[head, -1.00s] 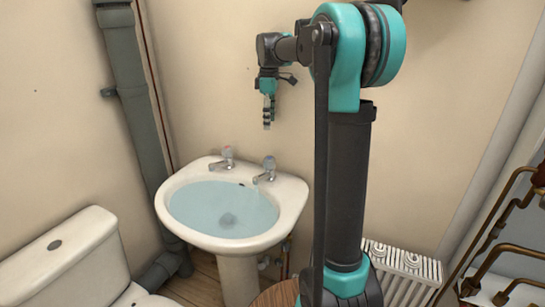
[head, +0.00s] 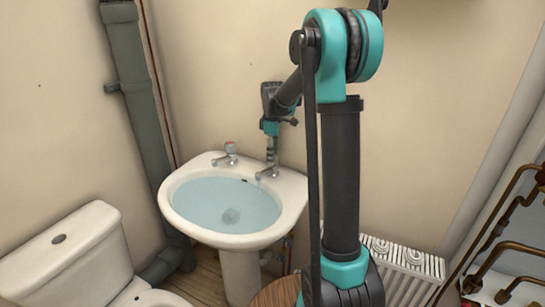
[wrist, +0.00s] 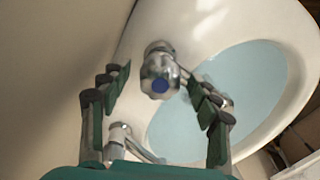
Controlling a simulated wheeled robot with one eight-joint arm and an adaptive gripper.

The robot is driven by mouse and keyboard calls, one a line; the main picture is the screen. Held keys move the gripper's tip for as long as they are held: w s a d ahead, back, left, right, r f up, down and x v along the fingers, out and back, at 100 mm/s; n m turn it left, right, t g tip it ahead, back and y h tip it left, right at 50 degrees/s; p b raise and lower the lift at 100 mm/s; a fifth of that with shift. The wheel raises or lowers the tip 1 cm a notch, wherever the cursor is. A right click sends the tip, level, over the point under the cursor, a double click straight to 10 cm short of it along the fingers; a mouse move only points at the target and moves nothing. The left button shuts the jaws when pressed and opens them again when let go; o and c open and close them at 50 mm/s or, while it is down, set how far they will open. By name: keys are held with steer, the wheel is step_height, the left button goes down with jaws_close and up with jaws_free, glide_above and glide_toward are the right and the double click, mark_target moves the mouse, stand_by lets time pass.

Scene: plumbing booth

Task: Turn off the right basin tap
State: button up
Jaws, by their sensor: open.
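The right basin tap (head: 267,172) is chrome and stands on the back right rim of the white basin (head: 183,236). In the wrist view its rounded handle (wrist: 160,78) has a blue cap. My gripper (head: 271,156) points down just over this tap and partly hides its handle in the head view. In the wrist view my gripper (wrist: 158,84) is open, with the handle showing between its fingers; contact cannot be told. The left tap (head: 229,153) has a reddish cap.
Pale blue water (head: 215,205) fills the basin bowl. The wall (head: 215,70) is close behind the taps. A toilet (head: 70,260) stands at the left, a grey pipe (head: 140,90) behind it. A radiator (head: 405,262) and copper pipes (head: 500,245) are at the right.

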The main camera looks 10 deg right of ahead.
steer(key=shift+f, duration=0.4)
steer(key=shift+c, duration=0.4)
steer(key=c, duration=1.1)
